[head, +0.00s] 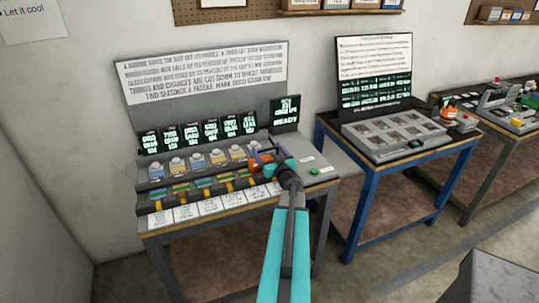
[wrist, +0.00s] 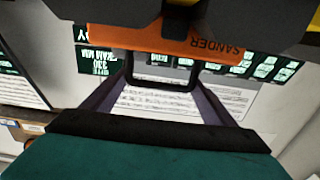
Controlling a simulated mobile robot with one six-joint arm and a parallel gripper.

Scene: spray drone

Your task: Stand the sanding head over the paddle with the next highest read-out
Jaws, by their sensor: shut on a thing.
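The sanding head (head: 256,160), orange with a dark handle, is at the right end of the paddle row in the head view. In the wrist view its orange body (wrist: 150,40) shows the word SANDER. My gripper (head: 272,163) is shut on its handle; the fingers (wrist: 163,88) reach up to the handle loop in the wrist view. Several paddles (head: 198,162) stand in a row on the grey bench fixture, each below a dark read-out (head: 190,132) with green figures too small to read surely. The rightmost paddle is partly hidden by the sander and my arm.
A sloped text board (head: 205,75) rises behind. White cards (head: 210,206) lie along the front edge. A green button (head: 314,170) is at the right. A blue-legged table (head: 395,150) stands further right.

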